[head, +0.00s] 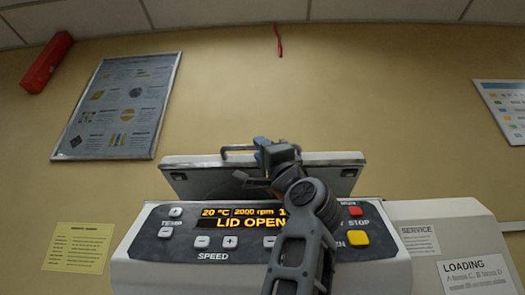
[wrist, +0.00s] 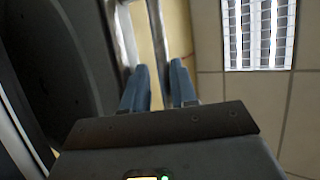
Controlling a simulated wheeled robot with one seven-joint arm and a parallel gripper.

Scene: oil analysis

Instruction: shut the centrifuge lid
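The centrifuge (head: 190,270) stands ahead, and its display reads "LID OPEN". Its lid (head: 330,160) is raised behind the control panel, with a grey bar handle (head: 236,148) along its upper edge. My gripper (head: 262,148) is at the handle, in front of the lid's middle. In the wrist view my gripper's two blue fingertips (wrist: 160,80) stand apart with a gap between them. The handle's metal bar (wrist: 156,25) runs up from that gap, and the dark lid (wrist: 65,60) fills the left. Whether the fingers touch the bar is hard to tell. My arm hides part of the panel and lid.
A yellow note (head: 78,248) and a framed poster (head: 120,105) are on the wall behind. The space above the lid is clear.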

